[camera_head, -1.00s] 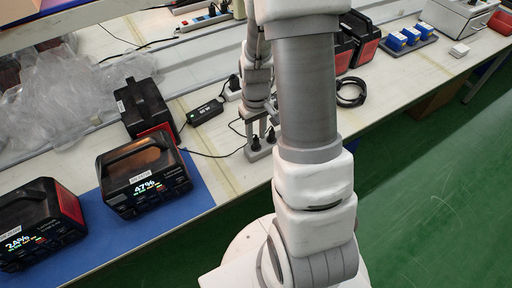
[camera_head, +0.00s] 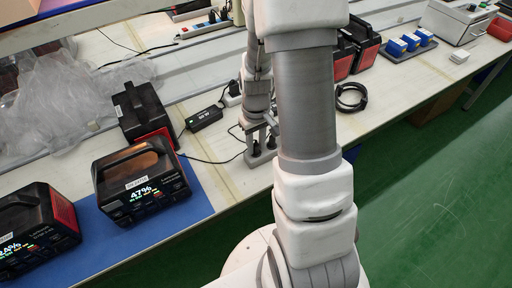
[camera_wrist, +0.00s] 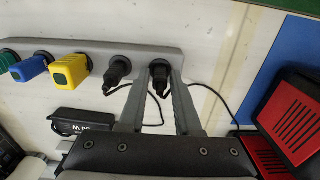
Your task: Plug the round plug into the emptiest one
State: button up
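A black round plug (camera_wrist: 159,71) sits at the end of a grey power strip (camera_wrist: 142,57), its cable trailing down. My gripper (camera_wrist: 160,82) has one finger on each side of this plug; whether they press on it is unclear. In the head view my gripper (camera_head: 260,140) is down at the strip's near end, partly hidden by my arm. A power station (camera_head: 140,182) with a bright screen reading 47% stands on the blue mat (camera_head: 190,207). Another power station (camera_head: 33,230) is at the lower left; its reading is partly cut off, ending in 4%.
Another black plug (camera_wrist: 117,68), a yellow plug (camera_wrist: 69,69) and a blue plug (camera_wrist: 34,68) sit along the strip. A black adapter (camera_head: 204,118) lies beside it. A black and red unit (camera_head: 143,110) stands behind the 47% station. A coiled cable (camera_head: 351,97) lies right of my arm.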

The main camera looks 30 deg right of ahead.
aim_at(256, 144)
grip_shut()
jog(key=shift+r+p, duration=2.3)
jog(key=shift+r, duration=0.7)
